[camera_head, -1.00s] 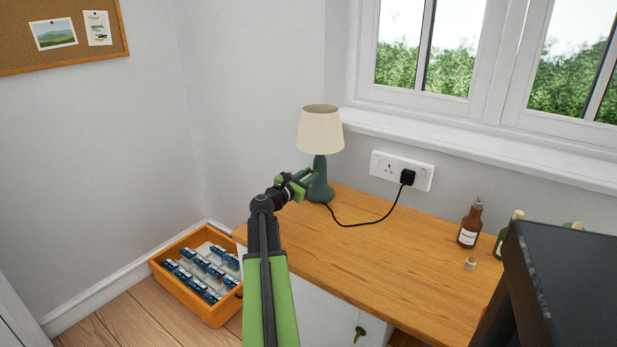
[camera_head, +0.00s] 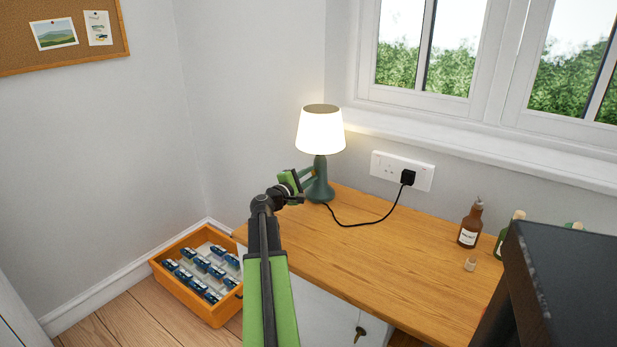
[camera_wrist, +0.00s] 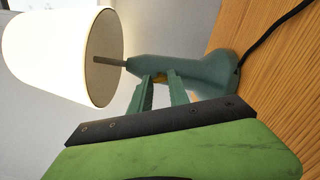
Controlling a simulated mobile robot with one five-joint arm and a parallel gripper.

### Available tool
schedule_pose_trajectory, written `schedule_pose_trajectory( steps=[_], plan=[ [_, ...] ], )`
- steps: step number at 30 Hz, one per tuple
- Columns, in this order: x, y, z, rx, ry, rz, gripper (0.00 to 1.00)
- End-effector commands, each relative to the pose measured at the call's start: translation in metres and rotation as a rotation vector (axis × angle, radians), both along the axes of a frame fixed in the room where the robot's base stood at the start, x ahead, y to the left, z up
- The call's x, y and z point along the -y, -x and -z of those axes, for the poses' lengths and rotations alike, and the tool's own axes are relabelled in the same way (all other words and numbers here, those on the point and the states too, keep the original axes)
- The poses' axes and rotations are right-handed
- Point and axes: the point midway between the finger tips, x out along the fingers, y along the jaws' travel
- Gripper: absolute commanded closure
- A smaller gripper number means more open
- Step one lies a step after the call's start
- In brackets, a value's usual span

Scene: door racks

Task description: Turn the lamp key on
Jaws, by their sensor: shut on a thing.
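The lamp (camera_head: 319,180) stands on the wooden desk, with a green base and a cream shade (camera_head: 321,131) that is glowing. In the wrist view the lamp's green body (camera_wrist: 190,72) lies sideways, with the lit shade (camera_wrist: 62,52) at the left. My gripper (camera_head: 309,178) is at the lamp's neck, on its left side. In the wrist view the fingertips (camera_wrist: 161,78) are shut on a small yellowish piece at the neck, which is the lamp key (camera_wrist: 159,77). The fingers hide most of the key.
A black cord runs from the lamp to a wall socket (camera_head: 386,168). Bottles (camera_head: 470,224) and a cork (camera_head: 470,264) stand on the desk's right side. An orange crate (camera_head: 172,283) sits on the floor at left. A dark block (camera_head: 560,290) fills the lower right.

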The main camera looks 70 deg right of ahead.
Motion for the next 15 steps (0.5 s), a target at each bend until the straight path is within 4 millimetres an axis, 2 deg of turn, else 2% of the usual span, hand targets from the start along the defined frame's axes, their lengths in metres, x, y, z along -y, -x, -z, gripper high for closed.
schedule_pose_trajectory(
  steps=[6, 15],
  plan=[
    [0.0002, 0.0006, 0.0, 0.171, 0.045, 0.001, 1.0],
    [0.0002, 0.0009, 0.0002, 0.335, 0.089, 0.002, 1.0]
  ],
)
